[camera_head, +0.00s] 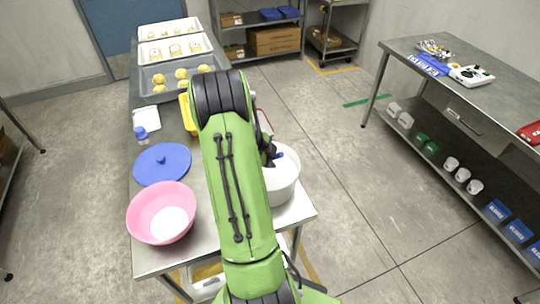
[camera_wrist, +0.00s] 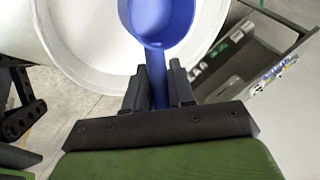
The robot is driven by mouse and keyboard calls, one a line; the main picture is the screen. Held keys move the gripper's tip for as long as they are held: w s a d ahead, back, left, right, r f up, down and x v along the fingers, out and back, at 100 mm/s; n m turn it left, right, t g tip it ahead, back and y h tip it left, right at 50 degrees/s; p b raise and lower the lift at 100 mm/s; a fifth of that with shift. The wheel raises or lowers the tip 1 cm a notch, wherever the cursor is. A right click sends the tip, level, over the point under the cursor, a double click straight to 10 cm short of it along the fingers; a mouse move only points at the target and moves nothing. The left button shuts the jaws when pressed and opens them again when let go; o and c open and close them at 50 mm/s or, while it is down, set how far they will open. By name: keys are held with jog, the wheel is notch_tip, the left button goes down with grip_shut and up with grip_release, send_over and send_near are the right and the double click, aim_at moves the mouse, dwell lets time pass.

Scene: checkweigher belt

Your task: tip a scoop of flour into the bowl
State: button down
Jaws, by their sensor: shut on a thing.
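My gripper (camera_wrist: 160,88) is shut on the handle of a blue scoop (camera_wrist: 162,18) in the wrist view. In the head view the white tub (camera_head: 287,185) stands at the right edge of the steel table, partly behind my green arm. Only a bit of the blue scoop (camera_head: 279,155) shows there. A pink bowl (camera_head: 140,222) with white flour (camera_head: 172,224) in it stands at the table's near left, to the left of my arm.
A round blue lid (camera_head: 162,165) lies behind the bowl. A bottle with a blue cap (camera_head: 141,134), a yellow object (camera_head: 187,114) and trays (camera_head: 150,77) of dough pieces are farther back. A separate steel table (camera_head: 395,52) stands at right, with open floor between.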

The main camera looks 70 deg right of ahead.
notch_tip(320, 180, down, 10)
jog(key=b, duration=0.9)
jog(key=shift+w+r, duration=0.1)
jog(key=shift+r, duration=0.2)
jog(key=shift+r+p, duration=2.8)
jog(key=shift+r, duration=3.5)
